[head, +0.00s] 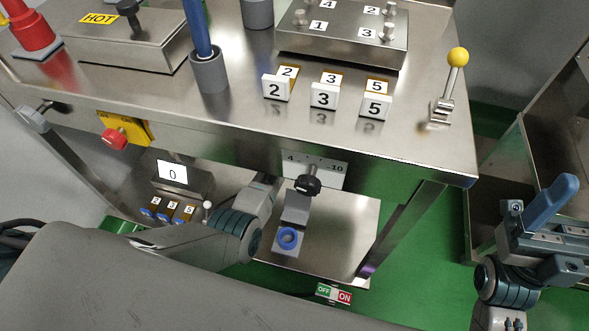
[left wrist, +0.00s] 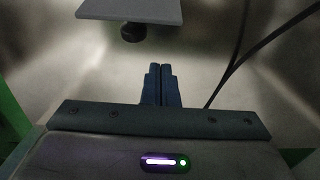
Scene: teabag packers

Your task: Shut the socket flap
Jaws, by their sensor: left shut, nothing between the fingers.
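In the head view a blue-ringed socket (head: 288,239) sits on a grey plate over the lower steel shelf. A grey piece that looks like its flap (head: 296,208) stands up behind the ring, leaving the ring uncovered.
A black knob (head: 307,185) on a marked plate hangs close above the flap. A grey plate (left wrist: 130,10) with a dark round knob (left wrist: 132,33) shows ahead of the left fingers. Dark cables (left wrist: 240,55) run at right. A display box (head: 178,177) stands left of my left arm.

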